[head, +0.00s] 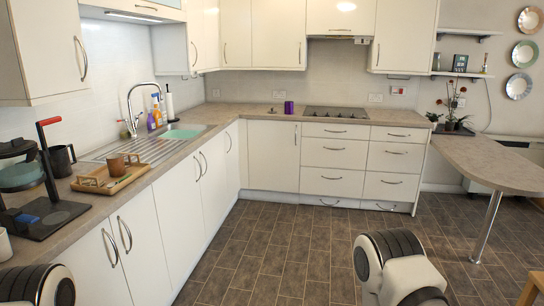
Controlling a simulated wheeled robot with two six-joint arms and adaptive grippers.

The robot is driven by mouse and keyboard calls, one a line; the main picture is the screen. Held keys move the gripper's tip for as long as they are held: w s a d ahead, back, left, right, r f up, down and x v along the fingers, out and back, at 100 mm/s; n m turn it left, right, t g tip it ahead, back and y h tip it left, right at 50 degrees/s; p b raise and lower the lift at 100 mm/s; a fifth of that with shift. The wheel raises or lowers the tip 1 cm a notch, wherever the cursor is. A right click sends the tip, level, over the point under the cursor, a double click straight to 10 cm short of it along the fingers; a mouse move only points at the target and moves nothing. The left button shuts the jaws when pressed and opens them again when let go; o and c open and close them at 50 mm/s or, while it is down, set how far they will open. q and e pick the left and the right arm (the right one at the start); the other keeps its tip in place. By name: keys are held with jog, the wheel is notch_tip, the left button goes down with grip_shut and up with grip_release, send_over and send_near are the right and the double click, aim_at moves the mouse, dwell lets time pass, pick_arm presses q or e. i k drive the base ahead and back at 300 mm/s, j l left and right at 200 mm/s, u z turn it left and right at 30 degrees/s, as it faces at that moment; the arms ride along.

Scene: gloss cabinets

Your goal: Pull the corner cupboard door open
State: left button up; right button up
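The corner cupboard door (265,158) is a flat gloss cream base door at the inner corner, left of the drawers. It looks shut, and its vertical handle is near its right edge. A narrow door (230,158) meets it on the left run, with a handle near its top; it also looks shut. I cannot tell for certain which of these two the task means. Only rounded white and black links of my arms show at the bottom left and bottom right. Neither gripper is in view.
The tiled floor (265,240) before the corner is clear. The worktop (150,180) runs along the left, with a wooden tray (128,180) and a coffee machine (45,190). A rounded counter (490,165) on a metal leg (487,225) stands right. A wooden piece (532,290) shows bottom right.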

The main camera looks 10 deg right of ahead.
aim_at(274, 146)
jog(key=i+l+z, duration=0.35)
jog(key=i, duration=0.45)
jog(key=i+z, duration=0.3)
jog(key=i, duration=0.5)
